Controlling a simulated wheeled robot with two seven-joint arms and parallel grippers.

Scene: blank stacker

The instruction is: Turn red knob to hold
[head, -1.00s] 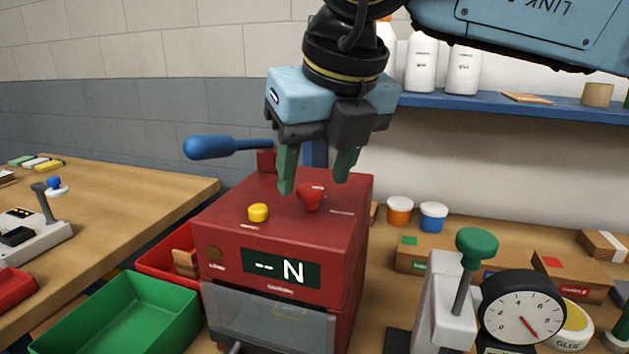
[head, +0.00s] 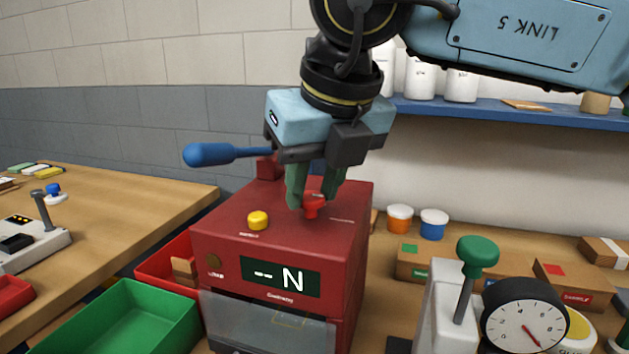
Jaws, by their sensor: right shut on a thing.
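The red knob (head: 312,208) stands on top of the red machine (head: 225,232), to the right of a yellow button (head: 258,220). My right gripper (head: 314,200) points down from above and is shut on the red knob, its green fingers on either side of it. The fingers hide part of the knob. The machine's dark display (head: 280,277) reads "-- N". My left gripper is not in view.
A blue-handled lever (head: 210,154) sticks out left behind the gripper. A green bin (head: 135,318) and red bin (head: 160,268) stand left of the machine. A green-knobbed press (head: 477,252) and dial gauge (head: 524,321) stand at right.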

